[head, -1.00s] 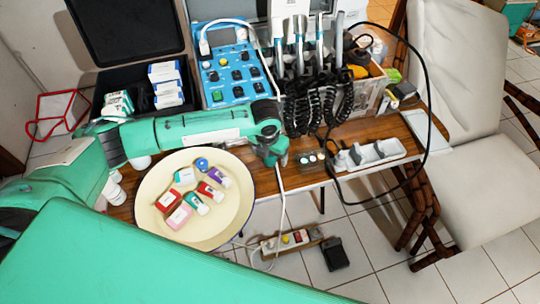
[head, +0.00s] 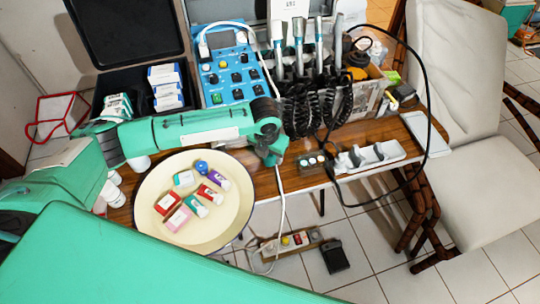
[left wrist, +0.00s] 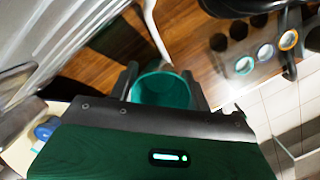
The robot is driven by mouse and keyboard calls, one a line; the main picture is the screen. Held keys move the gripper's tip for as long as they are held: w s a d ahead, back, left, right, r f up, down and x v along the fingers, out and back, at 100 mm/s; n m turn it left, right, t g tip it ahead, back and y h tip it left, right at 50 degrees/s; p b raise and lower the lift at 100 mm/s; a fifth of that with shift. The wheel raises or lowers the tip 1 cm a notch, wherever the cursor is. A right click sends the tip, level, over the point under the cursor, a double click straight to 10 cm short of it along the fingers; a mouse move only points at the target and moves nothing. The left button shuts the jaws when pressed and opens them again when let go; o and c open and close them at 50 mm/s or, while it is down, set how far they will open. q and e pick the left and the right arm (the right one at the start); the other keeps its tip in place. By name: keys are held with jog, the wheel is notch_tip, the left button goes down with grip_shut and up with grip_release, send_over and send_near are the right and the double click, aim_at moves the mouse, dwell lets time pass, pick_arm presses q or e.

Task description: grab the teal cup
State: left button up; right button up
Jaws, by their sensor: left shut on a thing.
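The teal cup (left wrist: 162,90) shows in the left wrist view, between the two dark fingers of my left gripper (left wrist: 163,88). The fingers are shut on it, one on each side. Its round rim and inside face the camera; its lower part is hidden behind the gripper body. In the head view my left gripper (head: 270,156) points down over the wooden table, right of the cream bowl. There the cup is hard to tell apart from the teal gripper. My right gripper is not in view.
The cream bowl (head: 236,215) holds several small boxes and bottles. A blue control unit (head: 228,92) and dental handpieces with black coiled cords (head: 318,103) stand behind. A small tray of pots (head: 312,163) and a white holder (head: 370,158) lie to the right. A white cable hangs close by.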

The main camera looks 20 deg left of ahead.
pick_arm(q)
notch_tip(320, 180, up, 19)
jog(key=shift+f, duration=0.15)
dwell(1.0)
dwell(0.5)
